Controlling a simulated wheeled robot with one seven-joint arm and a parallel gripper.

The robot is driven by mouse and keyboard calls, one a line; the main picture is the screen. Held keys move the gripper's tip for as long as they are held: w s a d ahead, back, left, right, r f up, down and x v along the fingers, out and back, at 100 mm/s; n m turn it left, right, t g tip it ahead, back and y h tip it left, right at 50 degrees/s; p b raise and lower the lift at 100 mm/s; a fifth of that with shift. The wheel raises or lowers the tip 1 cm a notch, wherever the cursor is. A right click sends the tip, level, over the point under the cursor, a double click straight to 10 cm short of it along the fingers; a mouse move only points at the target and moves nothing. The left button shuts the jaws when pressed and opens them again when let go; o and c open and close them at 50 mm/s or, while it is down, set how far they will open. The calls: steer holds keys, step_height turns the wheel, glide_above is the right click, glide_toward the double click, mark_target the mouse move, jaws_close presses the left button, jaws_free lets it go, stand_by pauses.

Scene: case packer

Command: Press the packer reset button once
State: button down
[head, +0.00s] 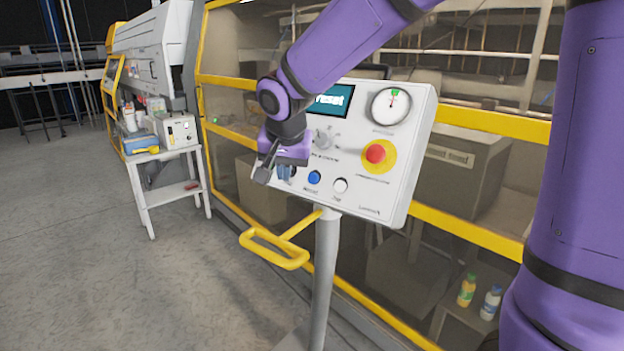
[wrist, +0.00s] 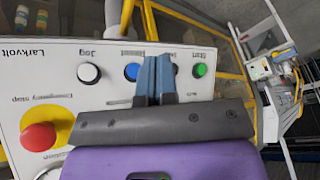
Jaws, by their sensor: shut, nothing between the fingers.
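The control panel (head: 398,195) is a tilted white box on a grey post. Its blue button (head: 314,177) sits in the bottom row, left of a white button (head: 340,186). In the wrist view the panel is upside down; the blue button (wrist: 132,72) has a label that seems to read Reset, and the white one (wrist: 88,73) reads Jog. My gripper (head: 284,174) is shut and empty at the panel's lower left, left of the blue button. In the wrist view its fingertips (wrist: 156,60) are just right of the blue button, partly hiding a dark button. Contact cannot be told.
A green Start button (wrist: 200,70) is right of the fingers. A yellow handle (head: 275,255) juts out below the panel.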

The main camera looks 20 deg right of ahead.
steer(key=w+d+f, duration=0.3)
steer(key=d, duration=0.2)
steer(key=shift+w+d+f, duration=0.15)
steer(key=shift+d+f, duration=0.2)
steer(key=shift+f, duration=0.05)
steer(key=shift+w+d, duration=0.1)
steer(key=shift+d, duration=0.05)
stand_by(1.9)
steer(key=shift+w+d+f, duration=0.1)
steer(key=shift+d+f, duration=0.05)
steer(key=shift+d, duration=0.05)
steer(key=shift+w+d+f, duration=0.15)
steer(key=shift+d+f, duration=0.05)
steer(key=shift+d, duration=0.05)
stand_by(0.9)
steer(key=shift+s+a+r, duration=0.35)
steer(key=shift+a+r, duration=0.05)
steer(key=shift+a, duration=0.2)
stand_by(0.4)
steer(key=a, duration=0.1)
steer(key=s+a+r, duration=0.2)
steer(key=shift+s+a+r, duration=0.1)
steer(key=shift+a+r, duration=0.15)
steer(key=shift+a, duration=0.1)
